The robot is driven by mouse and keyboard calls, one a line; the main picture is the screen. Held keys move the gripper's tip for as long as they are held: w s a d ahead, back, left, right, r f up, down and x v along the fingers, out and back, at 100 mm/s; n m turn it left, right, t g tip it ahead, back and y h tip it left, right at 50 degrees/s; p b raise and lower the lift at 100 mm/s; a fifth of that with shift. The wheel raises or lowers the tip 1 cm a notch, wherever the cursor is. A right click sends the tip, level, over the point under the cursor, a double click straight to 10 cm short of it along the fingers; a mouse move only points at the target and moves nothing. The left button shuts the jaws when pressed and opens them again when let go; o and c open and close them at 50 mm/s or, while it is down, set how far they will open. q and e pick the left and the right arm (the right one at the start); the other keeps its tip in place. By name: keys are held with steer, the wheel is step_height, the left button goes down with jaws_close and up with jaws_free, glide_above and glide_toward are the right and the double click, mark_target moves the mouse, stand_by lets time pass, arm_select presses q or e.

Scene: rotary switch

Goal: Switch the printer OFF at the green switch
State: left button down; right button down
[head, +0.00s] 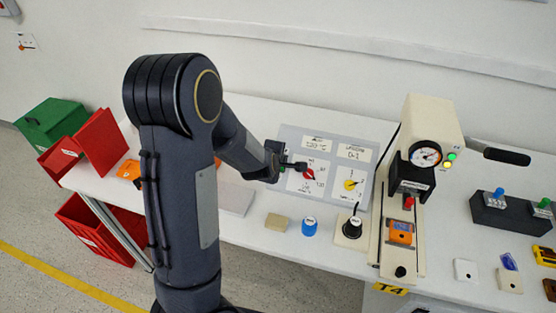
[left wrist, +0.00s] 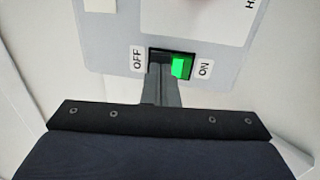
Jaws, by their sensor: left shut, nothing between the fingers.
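The green switch (left wrist: 180,67) is a rocker in a black frame on a grey panel (head: 365,193). In the left wrist view its bright green half lies toward the ON label (left wrist: 204,69); its dark half lies toward the OFF label (left wrist: 138,60). My left gripper (left wrist: 160,70) is shut and empty, its fingertips in front of the dark half and partly covering it. I cannot tell whether they touch it. In the head view my left gripper (head: 298,166) is at the panel's left part, and the switch is mostly hidden by it. My right gripper is not in view.
A red knob (head: 309,173) and a yellow knob (head: 350,185) sit on the panel. A press with a gauge (head: 426,154) stands to the right. A blue knob (head: 310,227) and a beige block (head: 276,222) lie in front. Red bins (head: 100,140) stand at the left.

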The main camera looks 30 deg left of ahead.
arm_select(q)
steer(key=shift+w+a+r+g+p, duration=0.1)
steer(key=shift+w+r+g+p, duration=0.25)
steer(key=shift+p, duration=0.6)
steer(key=shift+f+g, duration=0.25)
steer(key=shift+f, duration=0.2)
steer(key=shift+s, duration=0.1)
steer(key=shift+r, duration=0.15)
steer(key=shift+w+r+p, duration=0.3)
steer(key=shift+r+p, duration=0.3)
steer(key=shift+p, duration=0.1)
